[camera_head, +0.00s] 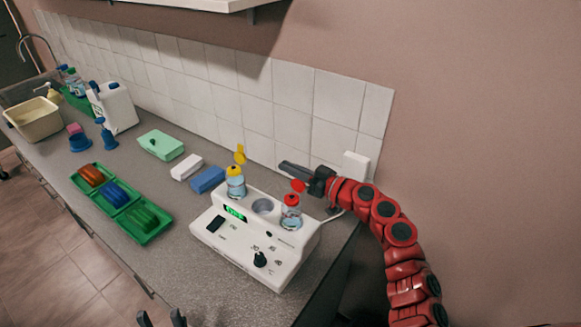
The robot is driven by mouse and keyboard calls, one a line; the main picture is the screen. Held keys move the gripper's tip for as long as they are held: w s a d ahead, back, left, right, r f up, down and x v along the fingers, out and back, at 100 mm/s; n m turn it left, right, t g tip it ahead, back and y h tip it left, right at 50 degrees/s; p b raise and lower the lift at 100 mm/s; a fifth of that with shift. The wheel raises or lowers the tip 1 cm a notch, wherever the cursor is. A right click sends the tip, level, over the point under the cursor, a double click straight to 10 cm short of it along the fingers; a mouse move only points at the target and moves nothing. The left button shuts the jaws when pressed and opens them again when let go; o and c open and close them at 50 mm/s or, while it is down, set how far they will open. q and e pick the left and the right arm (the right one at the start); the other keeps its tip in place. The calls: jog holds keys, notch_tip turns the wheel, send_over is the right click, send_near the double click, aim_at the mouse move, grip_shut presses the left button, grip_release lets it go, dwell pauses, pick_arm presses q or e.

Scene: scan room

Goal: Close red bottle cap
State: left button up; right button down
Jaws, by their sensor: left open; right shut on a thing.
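The red-capped bottle (291,215), clear with bluish liquid, stands upright in the right well of the white device (285,262). Its red cap (298,186) is flipped up, tilted above the red neck ring. My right gripper (287,167) comes in from the right on the red arm. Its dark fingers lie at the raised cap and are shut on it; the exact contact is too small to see. A similar bottle (236,187) with a raised yellow cap (240,154) stands in the left well. My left gripper (161,319) is open and empty at the bottom edge, only its fingertips showing.
The well (263,206) between the bottles is empty. Blue (207,180) and white (187,167) blocks, a green box (161,145) and a green tray (145,228) with coloured items lie left. The tiled wall (290,97) is close behind; the counter ends at the right.

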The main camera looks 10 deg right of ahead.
jog(key=s+a+f+n+b, duration=0.2)
jog(key=f+n+b, duration=0.1)
jog(key=n, duration=0.6)
jog(key=s+a+f+n+b, duration=0.2)
jog(key=s+a+n+b, duration=0.1)
jog(key=n, duration=0.7)
jog(key=shift+s+a+f+b, duration=0.35)
jog(key=shift+f+b, duration=0.05)
jog(key=shift+b, duration=0.1)
jog(key=shift+n, duration=0.3)
jog(key=c, duration=1)
grip_release()
jog(key=shift+d, duration=0.1)
